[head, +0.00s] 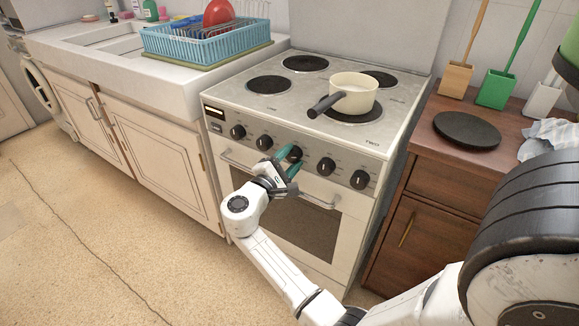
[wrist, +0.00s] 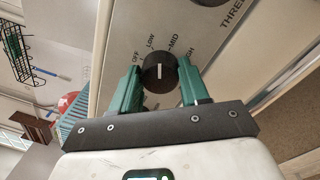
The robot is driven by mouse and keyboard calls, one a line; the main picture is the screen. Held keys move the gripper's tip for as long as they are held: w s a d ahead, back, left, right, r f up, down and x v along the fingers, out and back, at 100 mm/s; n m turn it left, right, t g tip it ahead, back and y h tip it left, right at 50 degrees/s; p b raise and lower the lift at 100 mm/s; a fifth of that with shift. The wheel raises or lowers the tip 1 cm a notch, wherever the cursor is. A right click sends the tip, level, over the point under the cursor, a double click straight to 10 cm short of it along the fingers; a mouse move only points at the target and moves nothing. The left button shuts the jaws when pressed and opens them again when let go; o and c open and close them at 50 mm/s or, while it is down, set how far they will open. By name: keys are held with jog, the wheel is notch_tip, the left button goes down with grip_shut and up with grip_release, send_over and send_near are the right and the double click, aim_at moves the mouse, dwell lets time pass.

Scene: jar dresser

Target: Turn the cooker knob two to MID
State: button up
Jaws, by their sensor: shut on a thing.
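The black cooker knob (wrist: 159,84) sits between the two green fingers of my gripper (wrist: 159,92) in the wrist view. The gripper is shut on it. The knob's white mark points up in that view, between the LOW and MID labels; OFF is to the left and HIGH to the right. In the head view my gripper (head: 290,170) is at the middle of the knob row on the cooker's front panel, and the gripped knob (head: 291,152) is partly hidden by the fingers. The knob's own name label is not visible; THREE is printed up and right of it in the wrist view.
The white cooker (head: 230,98) has other black knobs on both sides of my gripper. An oven handle (head: 318,203) runs below them. A cream pan (head: 355,95) stands on a hob plate, its dark handle pointing towards the front. A wooden dresser (head: 425,180) stands at right.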

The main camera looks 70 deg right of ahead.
jog(key=shift+f+m+b, duration=0.1)
jog(key=shift+m+b, duration=1.65)
jog(key=shift+m, duration=0.45)
jog(key=shift+g, duration=0.3)
jog(key=o, duration=1.1)
jog(key=shift+c, duration=0.2)
jog(key=p+v, duration=0.1)
jog(key=v, duration=1)
